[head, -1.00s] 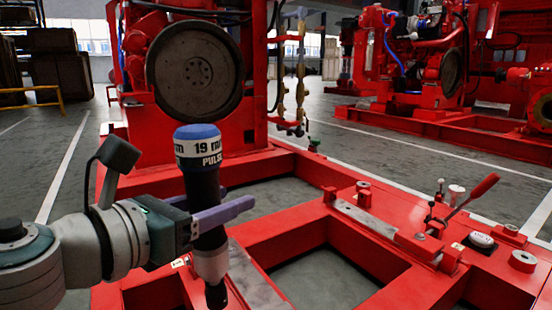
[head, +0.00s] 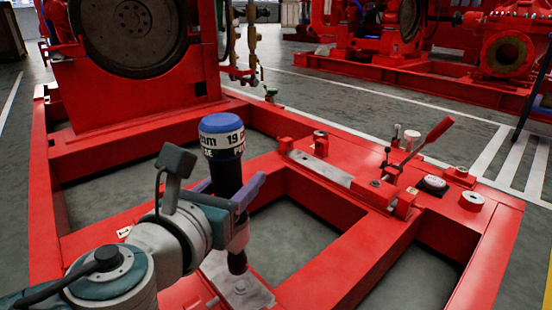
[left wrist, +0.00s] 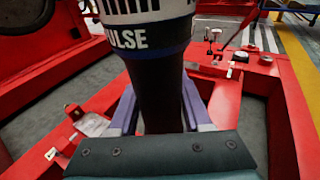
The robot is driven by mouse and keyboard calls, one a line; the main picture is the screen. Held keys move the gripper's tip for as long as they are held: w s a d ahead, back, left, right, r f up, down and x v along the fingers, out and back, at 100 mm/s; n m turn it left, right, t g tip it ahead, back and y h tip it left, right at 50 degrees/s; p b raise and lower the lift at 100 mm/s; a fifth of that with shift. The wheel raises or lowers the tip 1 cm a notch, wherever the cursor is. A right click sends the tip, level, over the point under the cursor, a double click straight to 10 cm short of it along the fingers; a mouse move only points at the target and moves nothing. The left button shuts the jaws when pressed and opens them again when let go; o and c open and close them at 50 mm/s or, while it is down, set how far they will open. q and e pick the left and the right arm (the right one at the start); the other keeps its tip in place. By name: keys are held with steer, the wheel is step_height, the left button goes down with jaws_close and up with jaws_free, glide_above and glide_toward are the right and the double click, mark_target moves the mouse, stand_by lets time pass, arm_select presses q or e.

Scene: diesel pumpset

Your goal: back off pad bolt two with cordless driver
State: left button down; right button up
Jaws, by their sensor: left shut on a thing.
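The cordless driver (head: 226,165) is an upright black tool with a blue cap and a white band marked 19. My left gripper (head: 237,192) is shut around its black body, which also shows in the left wrist view (left wrist: 155,95). The driver's narrow lower end (head: 237,264) points down at the near grey pad plate (head: 262,297). A bolt head (head: 240,287) shows on that plate just in front of the tip; I cannot tell if they touch. A second grey pad plate (head: 322,171) lies further right. Which bolt is number two cannot be told. My right gripper is out of view.
The red base frame (head: 395,260) has open bays with grey floor. A red-handled lever (head: 425,140) and round bosses (head: 472,200) stand on its right side. A large dark disc (head: 135,35) on a red housing stands behind. More red machinery is at the back.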

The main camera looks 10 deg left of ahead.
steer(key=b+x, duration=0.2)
steer(key=b, duration=0.1)
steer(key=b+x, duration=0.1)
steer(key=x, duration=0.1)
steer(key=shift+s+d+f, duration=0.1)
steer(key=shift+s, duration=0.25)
stand_by(0.6)
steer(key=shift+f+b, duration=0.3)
steer(key=shift+b, duration=0.2)
stand_by(0.3)
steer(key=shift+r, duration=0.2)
stand_by(0.4)
